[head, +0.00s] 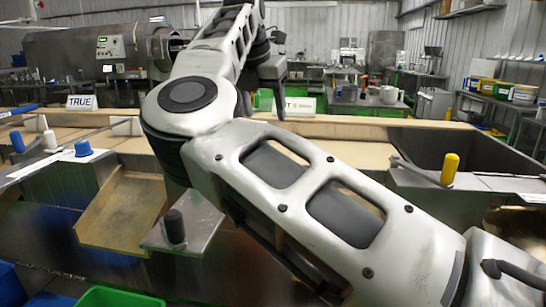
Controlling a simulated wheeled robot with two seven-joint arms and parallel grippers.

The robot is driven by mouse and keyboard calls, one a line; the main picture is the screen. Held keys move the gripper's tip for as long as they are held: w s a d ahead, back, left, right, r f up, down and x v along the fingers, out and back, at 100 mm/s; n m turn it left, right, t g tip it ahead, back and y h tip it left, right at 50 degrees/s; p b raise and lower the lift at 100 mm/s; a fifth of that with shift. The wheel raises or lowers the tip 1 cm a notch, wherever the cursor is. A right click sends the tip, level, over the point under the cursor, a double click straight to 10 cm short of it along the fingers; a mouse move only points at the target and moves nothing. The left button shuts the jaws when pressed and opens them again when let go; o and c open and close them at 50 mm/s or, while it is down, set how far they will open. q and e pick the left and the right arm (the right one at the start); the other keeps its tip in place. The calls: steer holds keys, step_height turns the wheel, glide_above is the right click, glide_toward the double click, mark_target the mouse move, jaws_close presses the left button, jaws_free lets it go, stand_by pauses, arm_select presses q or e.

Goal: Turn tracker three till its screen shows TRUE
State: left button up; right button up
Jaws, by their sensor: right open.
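My right arm crosses the view from the lower right to the upper middle and hides much of the centre. My right gripper (273,98) hangs open beyond the elbow, fingers down, just left of a white sign-like screen (301,106). That screen is partly hidden; a "T" and small unreadable text show. Another white screen (82,102) at the left reads TRUE. I cannot tell which one is tracker three. Handles stand on the machine: a blue one (83,149), a white one (49,138), a black one (174,227) and a yellow one (450,168). My left gripper is not in view.
A wooden ledge (340,128) runs across behind the handles. A tan chute (120,210) is at the left, with a green bin (118,298) at the bottom edge. A dark open trough (470,150) is at the right. Shelves with tubs (525,93) stand far right.

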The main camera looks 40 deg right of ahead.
steer(key=x, duration=1.4)
steer(key=shift+d+p, duration=0.1)
steer(key=shift+p, duration=0.2)
steer(key=c, duration=1)
